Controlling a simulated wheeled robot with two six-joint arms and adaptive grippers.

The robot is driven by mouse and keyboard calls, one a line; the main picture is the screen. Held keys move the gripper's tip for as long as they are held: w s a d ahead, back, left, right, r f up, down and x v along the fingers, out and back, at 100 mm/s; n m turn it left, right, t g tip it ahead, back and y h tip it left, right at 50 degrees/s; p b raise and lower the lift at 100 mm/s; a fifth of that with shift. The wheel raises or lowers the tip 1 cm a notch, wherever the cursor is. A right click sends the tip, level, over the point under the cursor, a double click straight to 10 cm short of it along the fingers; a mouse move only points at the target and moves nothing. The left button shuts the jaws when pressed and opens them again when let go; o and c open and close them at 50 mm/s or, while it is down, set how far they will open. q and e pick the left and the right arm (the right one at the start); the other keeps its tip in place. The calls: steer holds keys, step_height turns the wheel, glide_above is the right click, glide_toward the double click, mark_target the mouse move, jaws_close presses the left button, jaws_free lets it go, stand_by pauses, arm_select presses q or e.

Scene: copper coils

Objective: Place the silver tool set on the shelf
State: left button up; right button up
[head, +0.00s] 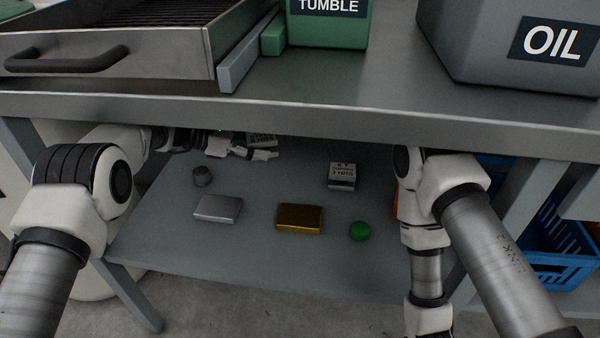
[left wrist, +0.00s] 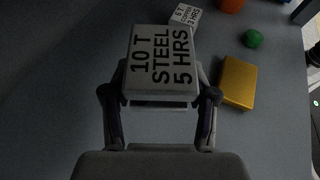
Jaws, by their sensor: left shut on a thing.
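My left gripper (head: 252,153) reaches under the tabletop, over the lower shelf (head: 170,237). It is shut on a silver-grey block (left wrist: 160,62) whose top reads "10 T STEEL 5 HRS". In the head view this block (head: 262,140) shows just under the table edge, partly hidden. I cannot tell whether it touches the shelf. A plain flat silver box (head: 217,208) lies on the shelf at the left, nearer the front. My right arm comes in from the right and bends down past the bottom of the head view, so its gripper is out of view.
On the shelf are a gold box (head: 299,217), a green ball (head: 360,231), a smaller labelled block (head: 341,176) and a small dark cylinder (head: 202,176). The tabletop (head: 330,92) overhangs the shelf. A blue crate (head: 560,262) stands at the right.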

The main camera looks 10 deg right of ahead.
mark_target(260, 182)
arm_select(q)
step_height(260, 182, down, 10)
steer(key=b, duration=0.4)
steer(key=shift+b, duration=0.3)
steer(key=o, duration=1.6)
steer(key=shift+a+r+p, duration=0.2)
steer(key=shift+r+p, duration=0.1)
steer(key=p+v, duration=0.4)
steer(key=v, duration=0.6)
steer(key=shift+a+r, duration=0.25)
steer(key=shift+a, duration=0.05)
steer(key=shift+a+p, duration=0.3)
steer(key=shift+a, duration=0.1)
